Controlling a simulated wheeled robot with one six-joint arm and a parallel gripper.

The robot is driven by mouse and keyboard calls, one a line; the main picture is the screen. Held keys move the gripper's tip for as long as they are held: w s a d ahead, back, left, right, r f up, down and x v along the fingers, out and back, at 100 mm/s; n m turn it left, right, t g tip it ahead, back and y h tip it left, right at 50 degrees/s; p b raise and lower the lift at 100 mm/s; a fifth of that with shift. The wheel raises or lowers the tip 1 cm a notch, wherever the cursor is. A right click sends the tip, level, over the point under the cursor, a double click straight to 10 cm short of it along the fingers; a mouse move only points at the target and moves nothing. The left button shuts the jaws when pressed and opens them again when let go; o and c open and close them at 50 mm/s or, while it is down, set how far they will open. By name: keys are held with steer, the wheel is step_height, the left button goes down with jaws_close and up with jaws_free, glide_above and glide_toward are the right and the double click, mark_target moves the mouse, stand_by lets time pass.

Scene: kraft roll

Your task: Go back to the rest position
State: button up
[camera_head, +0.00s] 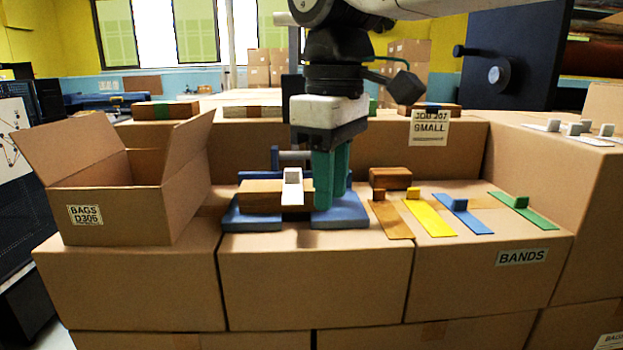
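My gripper (331,198) points straight down, its green fingers low over the right part of a blue stand (340,215). The fingers look close together, but one partly covers the other, so the gap between them is unclear. I see nothing held between them. A brown wooden block (262,197) lies across the blue stand, left of the fingers. A white strip with a raised tab (292,188) sits over the block's front. The fingers hide part of the stand and whatever is directly behind them. I cannot tell whether the fingertips touch the stand.
An open carton marked BAGS (190,190) stands left. Brown (390,220), yellow (431,219), blue (467,217) and green (524,211) bands lie right, by a small brown block (391,178). A carton marked SMALL (465,150) rises behind. A taller carton (560,190) stands far right.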

steer(key=s+d+f+m, duration=0.4)
steer(key=d+f, duration=0.1)
steer(key=d, duration=0.3)
steer(key=s+d+f+m, duration=0.4)
steer(key=d+f, duration=0.2)
steer(key=d, duration=0.2)
steer(key=s+d+f+m+t, duration=0.1)
steer(key=s+d+f+m, duration=0.3)
steer(key=d, duration=0.4)
steer(key=shift+s+d+f, duration=0.15)
steer(key=shift+s+f, duration=0.25)
steer(key=shift+f, duration=0.5)
